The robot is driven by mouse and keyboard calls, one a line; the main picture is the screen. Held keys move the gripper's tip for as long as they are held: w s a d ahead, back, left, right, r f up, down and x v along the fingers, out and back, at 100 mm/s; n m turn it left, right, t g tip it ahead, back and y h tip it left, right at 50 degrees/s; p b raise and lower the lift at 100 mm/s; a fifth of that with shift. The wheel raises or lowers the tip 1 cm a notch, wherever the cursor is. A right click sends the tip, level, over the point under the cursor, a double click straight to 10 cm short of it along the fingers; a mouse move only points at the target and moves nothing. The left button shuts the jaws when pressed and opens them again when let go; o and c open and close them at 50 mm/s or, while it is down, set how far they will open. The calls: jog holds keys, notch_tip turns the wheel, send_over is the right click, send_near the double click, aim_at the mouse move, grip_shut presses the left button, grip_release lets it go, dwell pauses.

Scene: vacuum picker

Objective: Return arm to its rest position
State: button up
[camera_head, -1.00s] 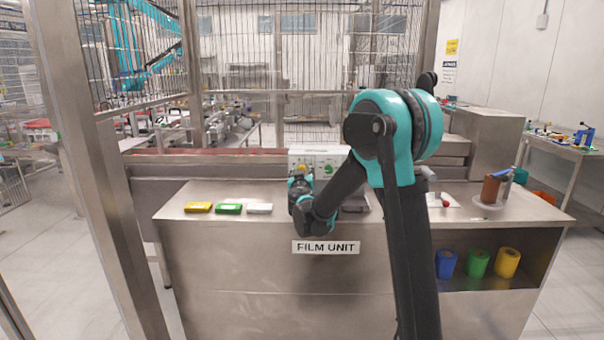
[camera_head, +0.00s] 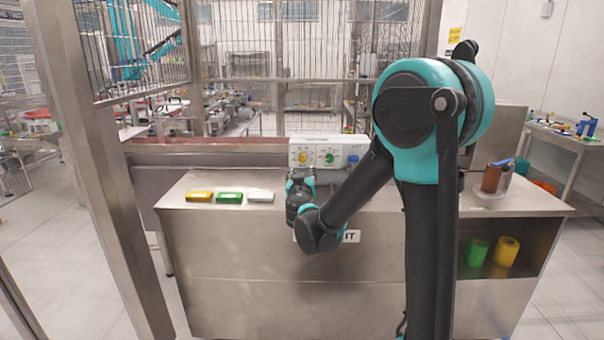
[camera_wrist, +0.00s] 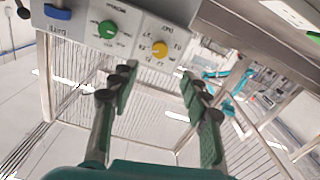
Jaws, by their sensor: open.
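My arm, teal and black, rises at the right of the head view and bends down and left over the front of the steel counter (camera_head: 250,240). My gripper (camera_wrist: 156,85) is open in the wrist view, with its two green-padded fingers apart and nothing between them. In the head view the wrist hides most of the gripper, which is in front of the grey control box (camera_head: 325,143). The control box also shows at the top of the wrist view (camera_wrist: 80,30), with a green knob (camera_wrist: 107,29), a yellow knob (camera_wrist: 159,49) and a blue handle (camera_wrist: 57,12).
Yellow (camera_head: 200,196), green (camera_head: 229,197) and white (camera_head: 260,196) packs lie on the counter's left. A brown cylinder (camera_head: 492,178) stands at its right. Green (camera_head: 477,251) and yellow (camera_head: 506,251) rolls sit on the shelf below. A metal post (camera_head: 105,160) and wire fence bound the left and back.

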jog(key=s+d+f+m+g+h, duration=0.2)
jog(key=s+d+f+g, duration=0.2)
jog(key=s+d+f, duration=0.55)
jog(key=s+d+f+m+g+h, duration=0.2)
jog(key=s+d+g+h, duration=0.3)
jog(key=d, duration=0.9)
jog(key=s+f+g+y, duration=0.1)
jog(key=s+f+y, duration=0.1)
jog(key=s, duration=0.4)
jog(key=s+a+f+n+g+y, duration=0.1)
jog(key=s+f+g+y, duration=0.1)
jog(key=s+f, duration=0.3)
jog(key=s+a+f+n+g+y, duration=0.1)
jog(key=s+f+y, duration=0.2)
jog(key=s, duration=0.6)
jog(key=shift+f+g, duration=0.4)
jog(key=shift+f, duration=0.2)
